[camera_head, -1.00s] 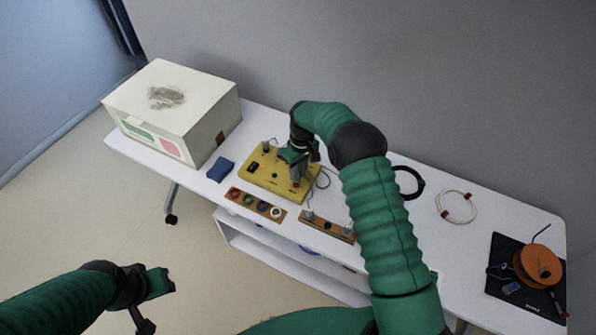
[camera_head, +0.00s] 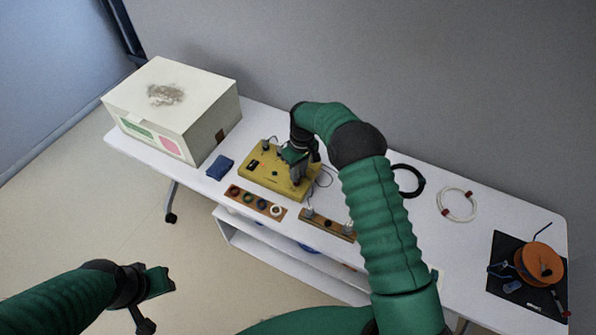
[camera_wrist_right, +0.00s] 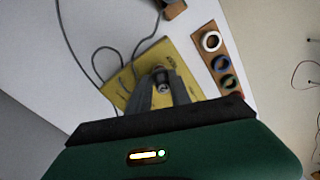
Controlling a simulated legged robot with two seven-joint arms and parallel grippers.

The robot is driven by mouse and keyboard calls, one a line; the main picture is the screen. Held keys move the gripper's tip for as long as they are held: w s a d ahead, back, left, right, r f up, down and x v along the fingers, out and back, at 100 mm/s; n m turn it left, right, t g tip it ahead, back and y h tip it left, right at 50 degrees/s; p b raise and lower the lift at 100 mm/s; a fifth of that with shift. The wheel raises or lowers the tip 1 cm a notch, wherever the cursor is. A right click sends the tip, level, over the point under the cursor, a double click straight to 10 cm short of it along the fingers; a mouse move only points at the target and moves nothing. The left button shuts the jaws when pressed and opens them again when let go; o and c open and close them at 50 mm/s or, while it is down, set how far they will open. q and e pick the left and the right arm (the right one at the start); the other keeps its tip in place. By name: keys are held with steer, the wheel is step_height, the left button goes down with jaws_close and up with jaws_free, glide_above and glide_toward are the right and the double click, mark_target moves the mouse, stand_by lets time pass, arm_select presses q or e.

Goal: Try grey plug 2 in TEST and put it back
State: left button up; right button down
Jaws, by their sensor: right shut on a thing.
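The yellow test board (camera_head: 254,180) lies on the white table. My right gripper (camera_head: 299,180) points down over the board's right end. In the right wrist view its fingers (camera_wrist_right: 161,90) are shut on a grey plug (camera_wrist_right: 161,78) over the yellow board (camera_wrist_right: 126,84). I cannot tell whether the plug is seated in a socket, and I cannot read a number on it. Another grey plug (camera_head: 265,147) stands at the board's far left. A wooden strip (camera_head: 329,226) in front holds two grey plugs. My left gripper (camera_head: 153,304) is open and empty, off the table's front.
A brown strip with several coloured rings (camera_head: 240,200) lies before the board. A blue block (camera_head: 220,167) and a large white box (camera_head: 165,105) stand left. Coiled cables (camera_head: 457,205) and a black mat (camera_head: 497,263) with an orange reel (camera_head: 537,262) lie right. Thin cables loop beside the board.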

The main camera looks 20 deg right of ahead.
steer(key=shift+f, duration=0.25)
steer(key=c, duration=1.1)
jaws_free()
steer(key=shift+r+p, duration=2.55)
steer(key=shift+r, duration=1.25)
